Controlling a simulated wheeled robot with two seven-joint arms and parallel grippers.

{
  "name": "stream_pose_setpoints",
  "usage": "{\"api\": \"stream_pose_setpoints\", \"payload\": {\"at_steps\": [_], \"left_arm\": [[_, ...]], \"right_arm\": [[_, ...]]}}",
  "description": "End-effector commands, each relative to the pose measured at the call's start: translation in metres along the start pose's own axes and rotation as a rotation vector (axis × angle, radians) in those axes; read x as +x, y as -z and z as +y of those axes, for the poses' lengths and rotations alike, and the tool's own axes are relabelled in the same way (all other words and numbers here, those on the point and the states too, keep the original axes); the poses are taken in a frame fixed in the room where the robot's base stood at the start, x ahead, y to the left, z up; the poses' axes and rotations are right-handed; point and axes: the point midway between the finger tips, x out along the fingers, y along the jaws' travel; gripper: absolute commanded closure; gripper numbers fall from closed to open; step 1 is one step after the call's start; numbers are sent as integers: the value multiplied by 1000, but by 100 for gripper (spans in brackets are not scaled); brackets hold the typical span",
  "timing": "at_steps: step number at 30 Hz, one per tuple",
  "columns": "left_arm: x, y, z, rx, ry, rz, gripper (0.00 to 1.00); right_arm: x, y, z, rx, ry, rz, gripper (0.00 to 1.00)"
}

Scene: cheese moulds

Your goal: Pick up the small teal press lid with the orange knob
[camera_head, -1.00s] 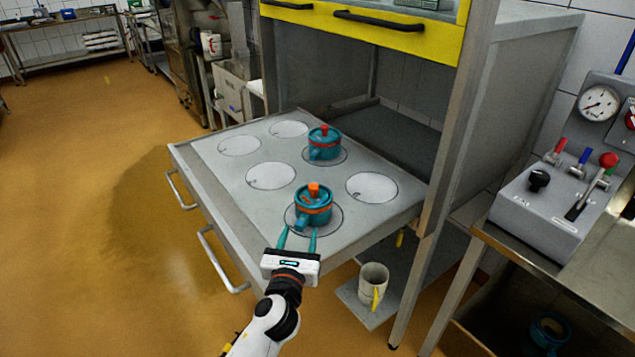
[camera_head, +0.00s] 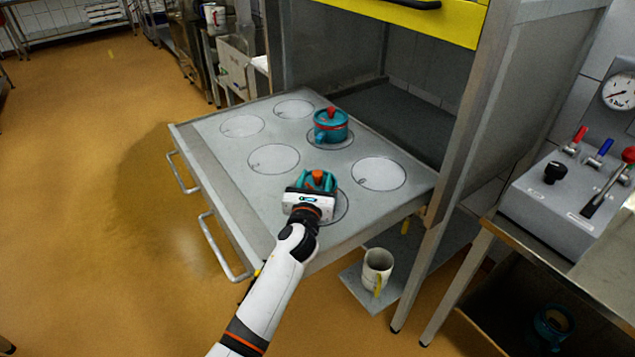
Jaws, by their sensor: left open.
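Two teal moulds with press lids stand on the pulled-out grey drawer top. The nearer lid with the orange knob (camera_head: 318,175) is mostly hidden behind my left gripper (camera_head: 317,181). My left gripper is open above the nearer mould, with its teal fingers on either side of the orange knob. I cannot tell whether the fingers touch it. The other teal mould (camera_head: 330,128), with a red knob, stands farther back, free of the gripper. My right gripper is not in view.
The drawer top (camera_head: 222,182) has several pale round spots, bare around the moulds. The yellow-fronted cabinet (camera_head: 430,22) rises behind. A cream mug (camera_head: 376,268) stands on a low shelf. A grey control box with levers (camera_head: 565,200) is at right.

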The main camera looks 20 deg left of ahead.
Motion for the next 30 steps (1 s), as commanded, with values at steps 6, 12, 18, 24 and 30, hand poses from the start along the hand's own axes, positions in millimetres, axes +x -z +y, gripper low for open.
{"api": "stream_pose_setpoints", "payload": {"at_steps": [6, 12, 18, 24, 30], "left_arm": [[23, 0, 0, 0, 1, -1, 50], [24, 0, 0, 1, 0, -1, 50], [24, 0, 0, 1, 0, -1, 78], [24, 0, 0, 1, 0, 0, 100], [24, 2, 0, 1, 0, 0, 100]], "right_arm": [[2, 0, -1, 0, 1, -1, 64], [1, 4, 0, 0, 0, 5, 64], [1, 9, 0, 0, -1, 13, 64], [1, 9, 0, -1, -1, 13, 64], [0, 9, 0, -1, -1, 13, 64]]}}
